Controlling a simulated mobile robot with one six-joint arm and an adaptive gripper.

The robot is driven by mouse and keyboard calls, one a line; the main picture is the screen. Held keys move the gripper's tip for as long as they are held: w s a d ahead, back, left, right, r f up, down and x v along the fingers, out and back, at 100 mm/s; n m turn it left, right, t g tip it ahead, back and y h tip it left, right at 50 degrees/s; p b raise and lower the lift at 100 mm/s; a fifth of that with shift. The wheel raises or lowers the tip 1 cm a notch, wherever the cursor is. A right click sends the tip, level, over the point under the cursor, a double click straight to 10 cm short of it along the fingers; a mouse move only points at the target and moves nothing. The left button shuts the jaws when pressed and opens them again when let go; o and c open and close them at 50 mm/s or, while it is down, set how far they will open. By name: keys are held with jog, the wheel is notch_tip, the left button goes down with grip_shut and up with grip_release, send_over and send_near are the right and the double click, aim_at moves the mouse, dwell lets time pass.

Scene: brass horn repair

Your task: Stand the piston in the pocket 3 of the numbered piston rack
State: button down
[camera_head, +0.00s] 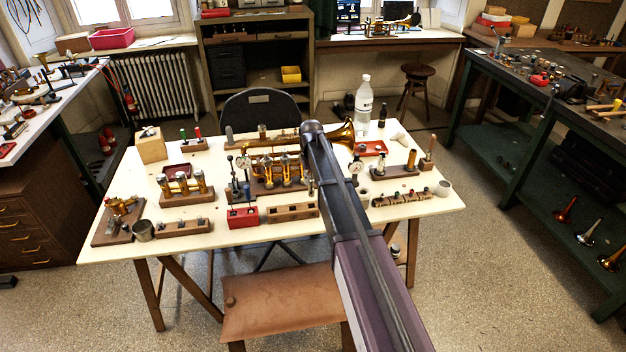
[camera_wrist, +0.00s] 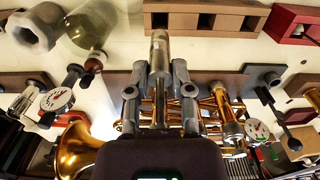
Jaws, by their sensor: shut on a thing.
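My gripper (camera_wrist: 160,78) is shut on a silvery cylindrical piston (camera_wrist: 159,48) in the wrist view. The piston lies lengthwise between the two fingers, and its end points toward the top of the picture. A brown wooden block with several square openings (camera_wrist: 183,6) shows beyond the piston tip; it looks like the piston rack, but I cannot read any numbers. The piston tip appears close to the block in the picture; I cannot tell the gap. In the head view this block (camera_head: 292,212) lies at the table's front middle. My arm hides the gripper and piston there.
On the cream table (camera_head: 270,240) a red block (camera_head: 243,217) stands just left of the wooden block. A brass horn (camera_head: 340,137) lies behind, with a holder of brass cylinders (camera_head: 186,190) at left. A clear bottle (camera_head: 363,104) stands at the back. The front edge strip is bare.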

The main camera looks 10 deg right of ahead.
aim_at(312, 196)
jog(key=shift+f+b, duration=1.8)
jog(key=shift+f, duration=0.05)
jog(key=shift+f+b, duration=2.2)
dwell(0.4)
jog(key=shift+c, duration=2.1)
grip_release()
jog(key=s+r+p, duration=0.3)
jog(key=s, duration=1.1)
jog(key=s+r+p, duration=0.4)
jog(key=s, duration=1.1)
jog(key=shift+d+r+m, duration=0.15)
jog(key=shift+d+m, duration=0.05)
jog(key=shift+m, duration=0.1)
